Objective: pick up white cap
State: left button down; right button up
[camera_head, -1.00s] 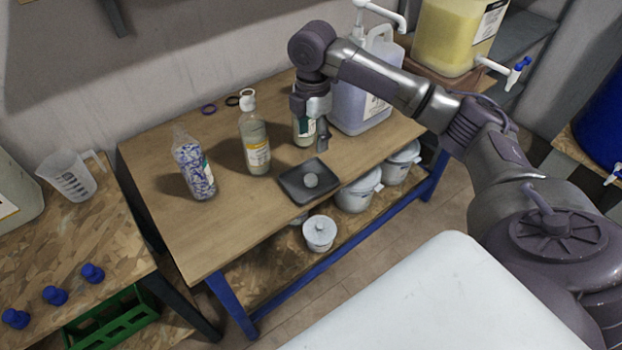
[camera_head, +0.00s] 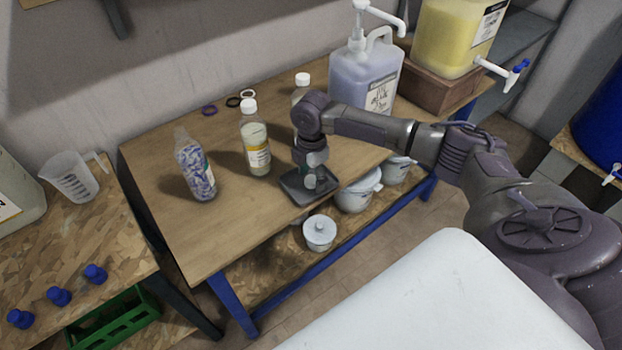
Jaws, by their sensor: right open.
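The small white cap (camera_head: 310,181) lies in a dark square tray (camera_head: 293,191) near the front edge of the wooden table. My right gripper (camera_head: 313,186) points down over the tray, right at the cap, and partly hides it. Its fingers are open, and I cannot tell whether they touch the cap. My left gripper does not show.
A white-capped bottle (camera_head: 256,145) and a blue-and-white patterned bottle (camera_head: 194,168) stand left of the tray. Another bottle (camera_head: 301,88) stands behind my arm. A large pump jug (camera_head: 365,80) is at the back right. Bare tabletop (camera_head: 225,225) lies front left.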

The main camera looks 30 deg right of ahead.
jog(key=c, duration=0.8)
jog(key=shift+o, duration=0.2)
